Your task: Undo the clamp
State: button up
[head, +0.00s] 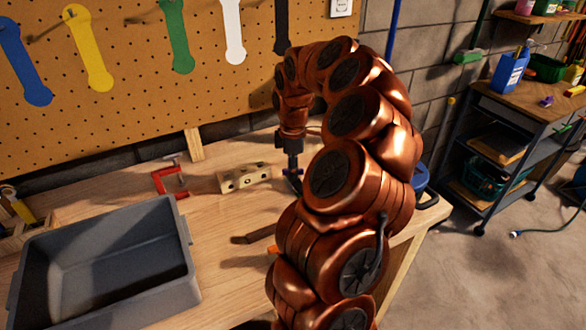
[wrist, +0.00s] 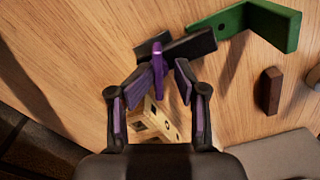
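My gripper (head: 292,165) points down over the workbench in the head view. In the wrist view its two purple-padded fingers (wrist: 171,66) are apart. A dark clamp-like piece (wrist: 198,44) with an upright purple bar (wrist: 158,72) lies at the fingertips. The bar is between the fingers, nearer the left one; I cannot tell whether it touches. A pale wooden block with dark holes (wrist: 150,122) shows beyond the fingers; it also shows in the head view (head: 240,178). A red C-shaped clamp (head: 169,180) stands left of the block, apart from my gripper.
A grey bin (head: 185,268) fills the bench's left front. In the wrist view, a green angled bracket (wrist: 285,25) and a brown block (wrist: 269,92) lie to the right. A pegboard (head: 130,120) rises behind the bench.

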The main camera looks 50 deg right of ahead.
jog(key=shift+r, duration=0.15)
dwell(0.3)
jog(key=shift+w+r, duration=0.1)
jog(key=shift+r, duration=0.35)
notch_tip(320, 180, up, 11)
dwell(0.7)
